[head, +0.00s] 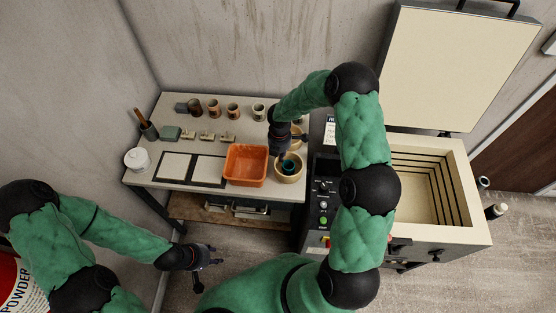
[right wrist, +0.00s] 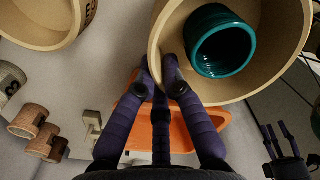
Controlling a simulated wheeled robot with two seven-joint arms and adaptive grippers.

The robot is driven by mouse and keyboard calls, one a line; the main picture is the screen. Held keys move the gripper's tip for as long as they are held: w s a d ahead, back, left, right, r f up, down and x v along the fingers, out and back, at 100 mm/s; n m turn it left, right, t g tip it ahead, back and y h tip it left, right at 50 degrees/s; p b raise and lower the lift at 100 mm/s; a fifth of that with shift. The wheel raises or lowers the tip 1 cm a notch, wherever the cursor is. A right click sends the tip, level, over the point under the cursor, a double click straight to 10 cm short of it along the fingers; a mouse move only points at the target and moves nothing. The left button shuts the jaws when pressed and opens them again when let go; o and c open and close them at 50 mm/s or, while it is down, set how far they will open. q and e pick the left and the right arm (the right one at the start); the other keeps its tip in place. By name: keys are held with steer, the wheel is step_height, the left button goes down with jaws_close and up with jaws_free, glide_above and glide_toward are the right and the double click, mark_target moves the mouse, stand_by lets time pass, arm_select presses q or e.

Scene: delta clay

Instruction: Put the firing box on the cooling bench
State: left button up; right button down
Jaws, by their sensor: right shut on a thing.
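A round tan firing box (head: 290,178) with a teal cup (head: 289,166) inside is at the right end of the pale-topped bench (head: 145,180), beside the orange tub. My right gripper (head: 279,157) comes down over its far-left rim. In the right wrist view my right gripper (right wrist: 160,72) is shut on the wall of the box (right wrist: 245,92), and the teal cup (right wrist: 222,42) sits inside. I cannot tell whether the box touches the bench top. My left gripper (head: 206,262) is empty with fingers spread, low in front of the bench.
An orange tub (head: 246,166) stands left of the box. Another tan round box (right wrist: 42,20) with lettering stands behind it. Several small cups line the bench's back. White tiles (head: 173,166) lie on dark plates. An open kiln (head: 450,225) stands right, lid raised.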

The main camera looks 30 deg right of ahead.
steer(key=shift+w+a+f, duration=0.2)
steer(key=shift+w+f, duration=0.05)
steer(key=shift+f, duration=0.05)
steer(key=shift+w+f, duration=0.1)
steer(key=shift+f, duration=1.5)
steer(key=shift+b, duration=0.3)
steer(key=shift+f, duration=0.2)
steer(key=c, duration=1.4)
jaws_free()
steer(key=shift+o, duration=0.2)
steer(key=shift+r, duration=0.1)
steer(key=shift+r, duration=0.5)
step_height(320, 180, up, 11)
steer(key=p, duration=0.1)
